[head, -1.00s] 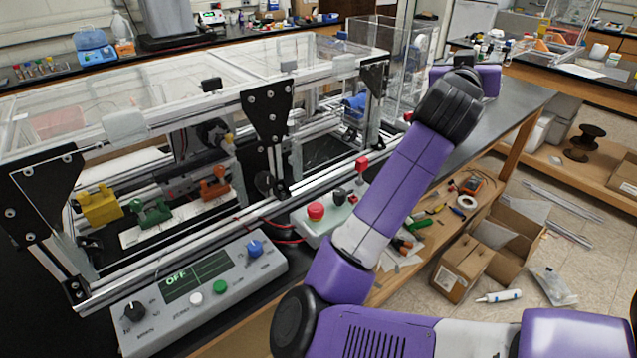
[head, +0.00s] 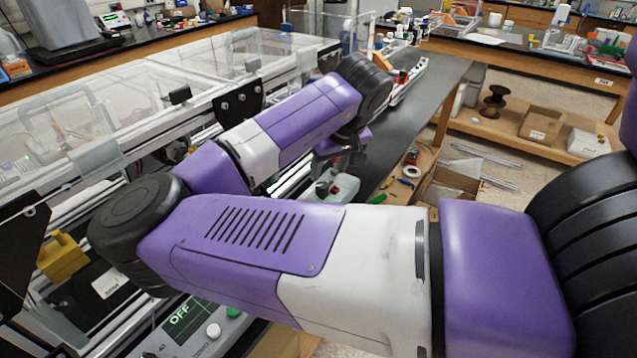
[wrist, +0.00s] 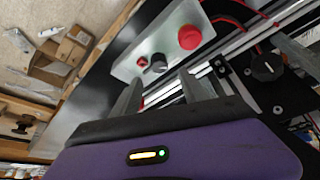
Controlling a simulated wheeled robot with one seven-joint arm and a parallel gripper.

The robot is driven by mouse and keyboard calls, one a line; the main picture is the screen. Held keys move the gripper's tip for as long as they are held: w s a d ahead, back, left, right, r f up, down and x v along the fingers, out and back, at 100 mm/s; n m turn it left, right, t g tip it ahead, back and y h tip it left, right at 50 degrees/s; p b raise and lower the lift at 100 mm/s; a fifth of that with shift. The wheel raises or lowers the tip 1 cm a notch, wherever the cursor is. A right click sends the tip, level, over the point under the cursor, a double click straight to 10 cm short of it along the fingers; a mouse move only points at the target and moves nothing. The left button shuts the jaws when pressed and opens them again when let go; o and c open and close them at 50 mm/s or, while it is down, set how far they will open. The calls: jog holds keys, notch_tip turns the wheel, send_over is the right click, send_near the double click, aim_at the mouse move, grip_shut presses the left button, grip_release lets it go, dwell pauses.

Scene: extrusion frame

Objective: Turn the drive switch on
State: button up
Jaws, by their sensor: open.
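A grey control box (wrist: 160,48) shows in the wrist view, with a large red mushroom button (wrist: 189,37), a black knob (wrist: 158,63) and a small red part (wrist: 142,61). A separate black rotary knob with a white mark (wrist: 266,67) sits on a black plate to the right. I cannot read a label that tells which one is the drive switch. My gripper (wrist: 162,82) is open and empty, its fingers pointing toward the box near the black knob. In the head view the box (head: 343,186) is partly hidden by my arm and gripper.
The clear-covered extrusion frame (head: 225,62) runs along the left. Dark bench top (head: 437,82) lies open beyond the box.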

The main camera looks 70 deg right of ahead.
aim_at(323, 185)
jog(key=x, duration=0.7)
jog(key=shift+d+f, duration=0.1)
jog(key=shift+f, duration=0.15)
jog(key=shift+c, duration=0.2)
grip_shut()
